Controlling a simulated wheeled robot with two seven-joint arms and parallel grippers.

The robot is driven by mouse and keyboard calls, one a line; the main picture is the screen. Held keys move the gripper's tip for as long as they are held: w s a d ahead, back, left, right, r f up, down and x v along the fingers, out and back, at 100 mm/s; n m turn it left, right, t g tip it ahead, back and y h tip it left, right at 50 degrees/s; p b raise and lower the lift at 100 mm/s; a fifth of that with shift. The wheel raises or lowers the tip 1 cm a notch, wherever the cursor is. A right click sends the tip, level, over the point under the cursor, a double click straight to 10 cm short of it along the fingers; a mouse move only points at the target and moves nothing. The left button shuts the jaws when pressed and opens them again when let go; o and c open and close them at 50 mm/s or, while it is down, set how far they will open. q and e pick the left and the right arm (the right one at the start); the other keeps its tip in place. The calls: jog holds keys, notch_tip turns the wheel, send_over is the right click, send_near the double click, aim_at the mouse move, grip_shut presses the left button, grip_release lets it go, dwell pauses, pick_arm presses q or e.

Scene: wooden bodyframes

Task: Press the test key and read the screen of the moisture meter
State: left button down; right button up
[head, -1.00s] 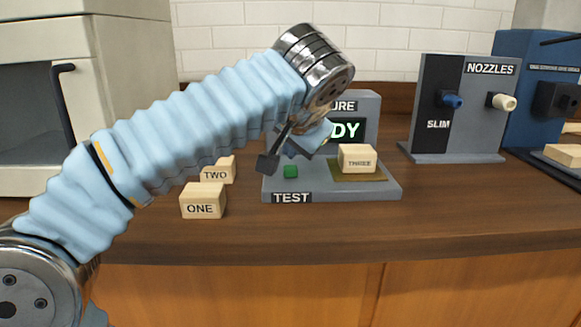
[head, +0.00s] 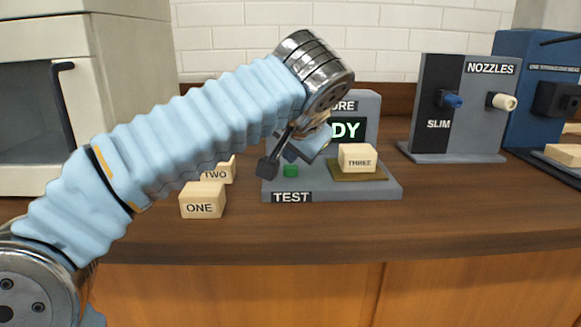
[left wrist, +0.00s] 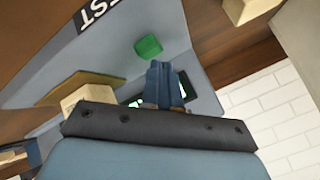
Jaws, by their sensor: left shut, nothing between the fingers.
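The grey moisture meter (head: 340,193) stands on the counter with a TEST label on its front edge. Its green test key (head: 291,171) shows in the left wrist view (left wrist: 148,47) too. The screen (head: 346,131) is partly covered by my arm; green letters "DY" show. The wooden block THREE (head: 357,157) rests on the meter's brass plate (head: 372,177). My left gripper (head: 291,153) is shut and empty, just above and behind the key. In the left wrist view its blue fingers (left wrist: 160,72) end close to the key; contact cannot be told. My right gripper is out of view.
Wooden blocks ONE (head: 203,200) and TWO (head: 228,170) sit left of the meter, TWO partly behind my arm. A nozzle stand (head: 434,158) and a blue machine (head: 522,100) are at right. The front counter strip is clear.

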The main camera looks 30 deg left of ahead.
aim_at(292, 169)
pick_arm(q)
jog(key=shift+f+b, duration=0.3)
jog(key=shift+f, duration=0.2)
dwell(0.6)
jog(key=shift+r+p, duration=0.95)
notch_tip(292, 169, up, 3)
jog(key=p, duration=0.3)
jog(key=shift+r, duration=1)
